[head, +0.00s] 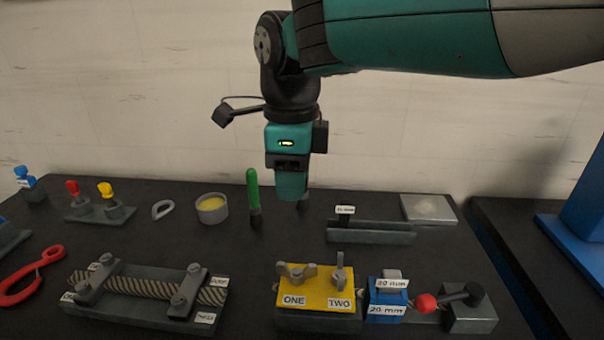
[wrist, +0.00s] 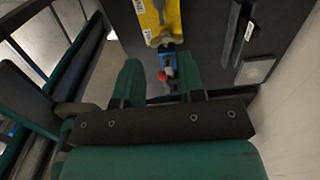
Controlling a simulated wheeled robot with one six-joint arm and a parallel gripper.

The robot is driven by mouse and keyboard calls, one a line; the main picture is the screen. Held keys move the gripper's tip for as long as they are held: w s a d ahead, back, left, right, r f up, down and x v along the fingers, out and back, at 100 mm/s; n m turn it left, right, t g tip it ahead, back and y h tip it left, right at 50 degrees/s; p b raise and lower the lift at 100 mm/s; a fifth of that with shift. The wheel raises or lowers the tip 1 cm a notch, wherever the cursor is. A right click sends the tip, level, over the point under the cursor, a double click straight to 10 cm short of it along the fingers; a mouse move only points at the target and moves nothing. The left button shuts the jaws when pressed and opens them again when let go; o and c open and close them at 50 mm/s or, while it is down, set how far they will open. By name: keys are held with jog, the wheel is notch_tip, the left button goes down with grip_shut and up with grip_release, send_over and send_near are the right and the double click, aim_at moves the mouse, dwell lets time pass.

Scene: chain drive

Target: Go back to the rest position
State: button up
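My gripper (head: 291,187) hangs above the back middle of the dark table in the head view, pointing down. In the wrist view its two green fingers (wrist: 160,75) stand apart with nothing held between them. The gripper is clear of the yellow block (head: 317,289) labelled ONE and TWO, which lies nearer the front.
A green-handled tool (head: 253,190) stands close left of my gripper. A dark rail (head: 370,234) and a pale plate (head: 428,209) lie right. A wall (head: 130,90) stands behind.

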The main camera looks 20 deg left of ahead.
jog(key=s+d+r+n+y, duration=0.2)
jog(key=d+n, duration=1)
jog(key=d, duration=0.8)
jog(key=s+d+f+n+y, duration=0.2)
jog(key=s+d+f+n, duration=0.2)
jog(key=s+d+n, duration=0.6)
jog(key=s, duration=0.3)
jog(key=shift+f+n, duration=0.15)
jog(key=shift+n, duration=0.15)
jog(key=shift+s+a, duration=0.1)
